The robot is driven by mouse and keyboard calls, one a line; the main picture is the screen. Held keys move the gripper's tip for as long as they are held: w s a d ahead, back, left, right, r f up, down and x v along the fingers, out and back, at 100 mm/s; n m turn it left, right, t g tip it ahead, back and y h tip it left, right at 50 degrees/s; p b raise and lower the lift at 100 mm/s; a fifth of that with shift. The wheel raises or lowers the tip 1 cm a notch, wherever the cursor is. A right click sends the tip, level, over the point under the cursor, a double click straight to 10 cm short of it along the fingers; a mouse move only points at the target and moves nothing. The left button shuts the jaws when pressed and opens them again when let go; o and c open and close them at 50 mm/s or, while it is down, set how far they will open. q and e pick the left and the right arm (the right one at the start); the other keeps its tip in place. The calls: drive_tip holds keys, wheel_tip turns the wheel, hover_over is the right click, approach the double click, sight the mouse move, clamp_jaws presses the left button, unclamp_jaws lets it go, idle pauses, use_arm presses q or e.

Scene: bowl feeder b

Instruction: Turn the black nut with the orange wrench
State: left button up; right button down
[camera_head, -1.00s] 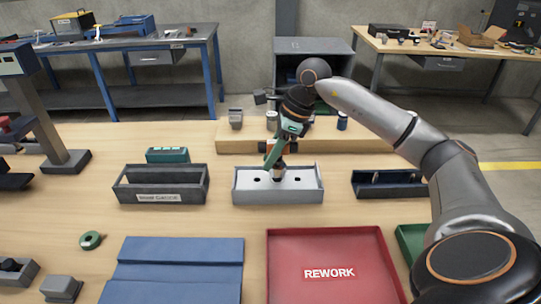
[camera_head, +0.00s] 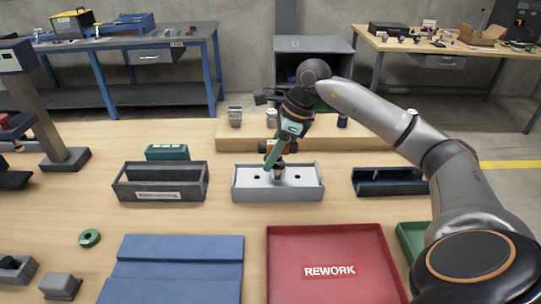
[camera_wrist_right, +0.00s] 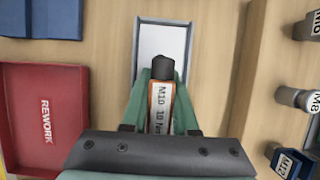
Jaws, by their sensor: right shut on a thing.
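My right gripper (camera_head: 277,150) has green fingers and is shut on the orange wrench (camera_head: 290,148). In the right wrist view the wrench (camera_wrist_right: 158,108) lies between the fingers (camera_wrist_right: 162,90), with an "M10 10 Nm" label and a black head. Its dark lower end stands over the middle of the pale grey fixture block (camera_head: 305,190), between two dark holes. The block also shows in the wrist view (camera_wrist_right: 146,42). I cannot make out the black nut; the wrench head covers that spot. Whether the wrench touches the nut cannot be told. My left gripper is not in view.
A dark open box (camera_head: 160,194) stands left of the block and a dark blue holder (camera_head: 390,188) right of it. A wooden ledge (camera_head: 365,143) with several sockets runs behind. A red REWORK tray (camera_head: 330,245) and a blue mat (camera_head: 180,265) lie in front.

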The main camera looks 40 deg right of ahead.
drive_tip(key=shift+f+b, duration=0.35)
drive_tip(key=shift+f, duration=0.2)
idle(0.5)
drive_tip(key=shift+w+d+m+t+h, duration=0.1)
drive_tip(key=shift+m+t+h, duration=0.25)
drive_tip(key=shift+m, duration=0.85)
drive_tip(key=shift+r+n, duration=0.1)
drive_tip(key=shift+n, duration=0.5)
drive_tip(key=shift+r+p, duration=0.1)
drive_tip(key=shift+p, duration=0.2)
